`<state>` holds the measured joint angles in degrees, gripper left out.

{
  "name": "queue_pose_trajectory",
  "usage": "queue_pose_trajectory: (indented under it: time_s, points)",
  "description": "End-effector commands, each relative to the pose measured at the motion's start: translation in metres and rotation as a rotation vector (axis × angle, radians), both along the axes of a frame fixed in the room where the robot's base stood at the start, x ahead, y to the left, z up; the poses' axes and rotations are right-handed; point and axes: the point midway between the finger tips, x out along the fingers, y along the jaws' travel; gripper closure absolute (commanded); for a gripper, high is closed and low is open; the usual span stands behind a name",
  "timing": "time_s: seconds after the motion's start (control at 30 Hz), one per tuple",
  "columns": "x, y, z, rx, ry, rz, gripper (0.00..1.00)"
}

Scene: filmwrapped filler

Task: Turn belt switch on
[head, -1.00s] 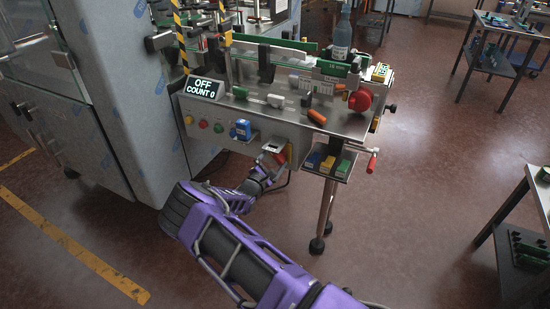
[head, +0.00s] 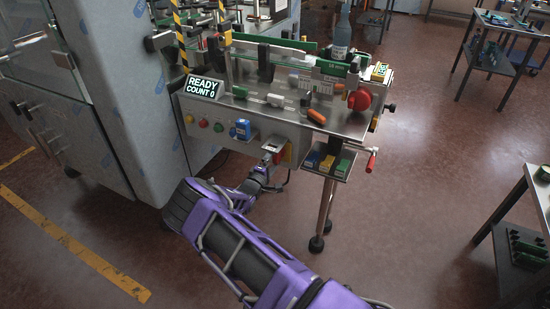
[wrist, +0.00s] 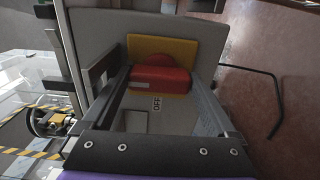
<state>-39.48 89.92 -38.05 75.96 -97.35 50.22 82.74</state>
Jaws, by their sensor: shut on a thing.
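The belt switch is a red knob (wrist: 160,80) on a yellow plate (wrist: 177,48), on the front panel of the machine. My gripper (wrist: 161,86) is shut on the red knob, with one finger on each side of it in the wrist view. An OFF label shows on the panel beside the plate. In the head view the yellow and red switch (head: 286,156) is partly hidden by my gripper (head: 273,157). The display (head: 203,88) above the panel reads READY, COUNT 0.
A tray of coloured blocks (head: 328,166) and a red crank handle (head: 371,161) are on the right. The bench top carries a red knob (head: 359,100) and a bottle (head: 342,37).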

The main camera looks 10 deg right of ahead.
Motion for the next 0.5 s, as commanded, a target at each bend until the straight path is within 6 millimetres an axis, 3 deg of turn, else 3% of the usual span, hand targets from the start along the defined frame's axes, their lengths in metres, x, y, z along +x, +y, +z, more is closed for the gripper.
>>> queue_pose_trajectory:
  time_s: [0.5]
  points:
    - [-0.0003,0.0004,-0.0008,0.027,-0.019,0.000,0.63]
